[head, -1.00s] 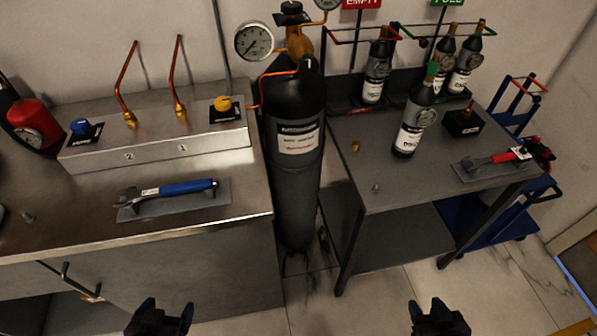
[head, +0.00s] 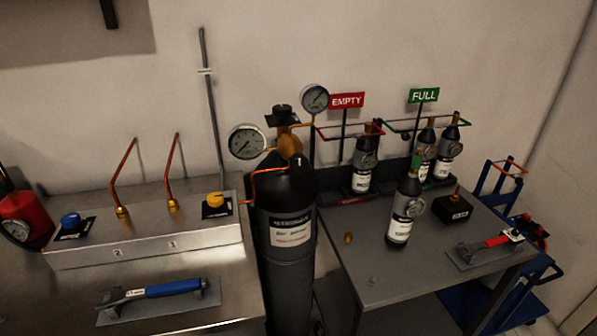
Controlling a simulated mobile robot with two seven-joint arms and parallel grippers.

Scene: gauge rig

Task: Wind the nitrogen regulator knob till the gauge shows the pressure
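A tall black gas cylinder (head: 286,258) with white labels stands upright between the bench and the table. Its brass regulator (head: 289,143) carries two round white gauges, a left gauge (head: 246,142) and a right gauge (head: 314,99). A dark knob (head: 283,115) sits on top of the brass body. The needle readings are too small to make out for certain. Neither of my grippers is in the head view, and nothing touches the regulator.
The steel bench holds a manifold box (head: 150,241) with a blue knob (head: 70,221), a yellow knob (head: 215,199) and a blue-handled wrench (head: 160,290). The grey table (head: 372,265) holds several small bottles, a red-handled tool (head: 485,247) and a black box (head: 457,208). A blue trolley (head: 500,195) stands right.

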